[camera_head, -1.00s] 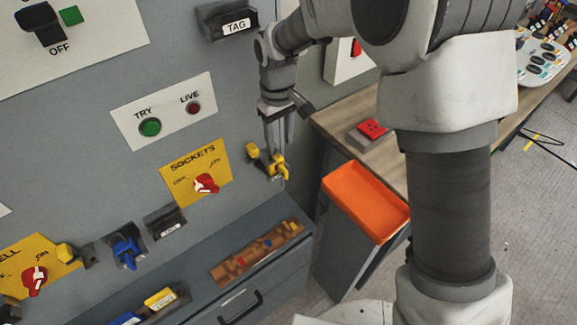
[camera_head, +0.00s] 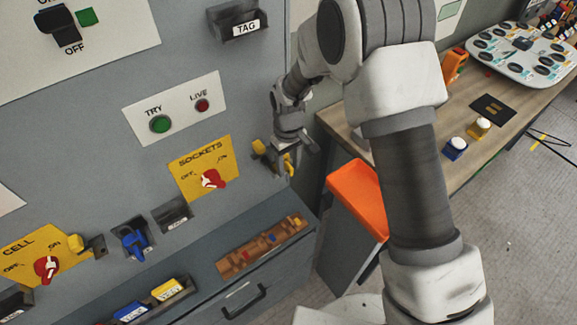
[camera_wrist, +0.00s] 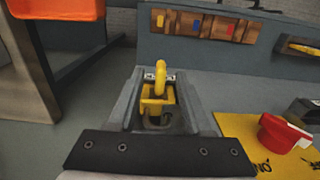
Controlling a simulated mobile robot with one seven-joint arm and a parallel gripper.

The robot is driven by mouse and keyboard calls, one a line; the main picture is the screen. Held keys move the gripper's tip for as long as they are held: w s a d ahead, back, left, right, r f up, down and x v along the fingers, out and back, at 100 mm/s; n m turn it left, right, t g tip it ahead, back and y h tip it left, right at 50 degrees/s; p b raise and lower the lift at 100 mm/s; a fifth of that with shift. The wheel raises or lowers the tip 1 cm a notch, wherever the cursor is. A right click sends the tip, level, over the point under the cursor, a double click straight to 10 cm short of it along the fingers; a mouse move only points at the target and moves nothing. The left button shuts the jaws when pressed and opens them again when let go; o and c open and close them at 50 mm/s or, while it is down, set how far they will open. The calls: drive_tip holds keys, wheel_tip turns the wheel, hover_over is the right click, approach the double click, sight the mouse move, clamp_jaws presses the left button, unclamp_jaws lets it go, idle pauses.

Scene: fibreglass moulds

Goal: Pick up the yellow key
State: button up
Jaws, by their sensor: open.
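The yellow key (camera_head: 288,164) is at the right edge of the grey panel, beside a small yellow block (camera_head: 258,146). In the wrist view my gripper (camera_wrist: 157,90) is open, with one finger on each side of the key. I cannot tell whether either finger touches it.
The yellow SOCKETS plate (camera_head: 203,168) with its red switch (camera_head: 211,179) is left of my gripper. A wooden slotted tray (camera_head: 262,246) lies on the ledge below. An orange tray (camera_head: 357,198) and a wooden bench (camera_head: 510,105) stand to the right.

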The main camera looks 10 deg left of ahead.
clamp_jaws()
idle(1.4)
